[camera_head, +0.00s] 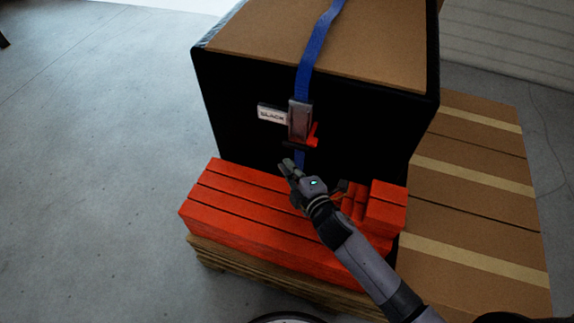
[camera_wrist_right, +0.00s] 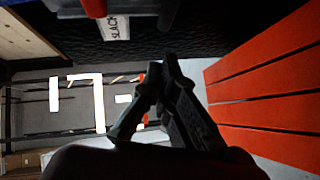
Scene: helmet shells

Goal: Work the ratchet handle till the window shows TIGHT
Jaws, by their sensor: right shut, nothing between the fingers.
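A grey ratchet (camera_head: 300,118) sits on a blue strap (camera_head: 303,80) against the front of a black-sided load (camera_head: 245,130). A white window plate (camera_head: 271,115) on its left reads SLACK. A red part (camera_head: 313,135), likely the handle, sticks out at its lower right. My right gripper (camera_head: 290,166) is just below the ratchet, shut and empty, apart from the red part. In the right wrist view, the shut fingertips (camera_wrist_right: 163,66) are below the SLACK plate (camera_wrist_right: 115,28) and a red part (camera_wrist_right: 95,8) at the top edge. My left gripper is not in view.
Orange-red boxes (camera_head: 235,205) lie on a wooden pallet (camera_head: 225,262) under my right gripper and forearm. Cardboard boxes (camera_head: 470,215) with tan bands stand to the right.

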